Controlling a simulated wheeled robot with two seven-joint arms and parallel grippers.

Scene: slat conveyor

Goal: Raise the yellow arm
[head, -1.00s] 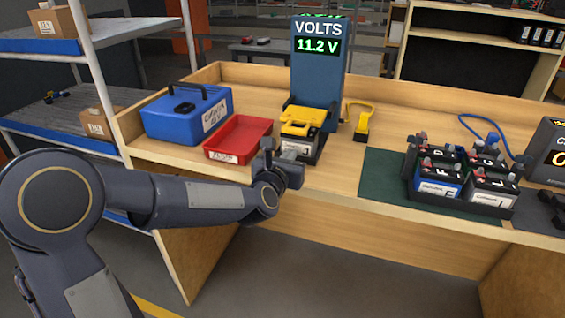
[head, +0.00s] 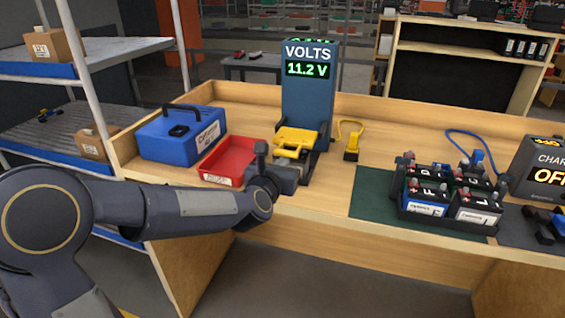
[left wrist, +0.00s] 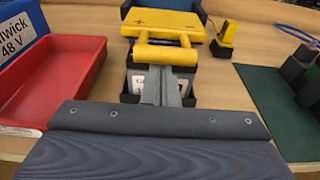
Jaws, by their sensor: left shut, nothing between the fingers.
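The yellow arm (head: 297,141) lies lowered across the front of the blue voltage tester (head: 308,95), whose display reads 11.2 V. In the left wrist view the yellow arm (left wrist: 165,22) has a yellow crossbar handle (left wrist: 165,53) on its near side. A battery with a white label (left wrist: 138,84) sits beneath it, partly hidden. My left gripper (head: 296,168) is shut and empty at the near side of the arm. In the left wrist view its fingers (left wrist: 164,75) reach just under the crossbar; I cannot tell whether they touch it. My right gripper is not in view.
A red tray (head: 232,160) and a blue case (head: 180,135) stand left of the tester. A black crate (head: 447,222) with several batteries stands on a green mat (head: 375,208). A charger (head: 543,165) reads OFF at far right.

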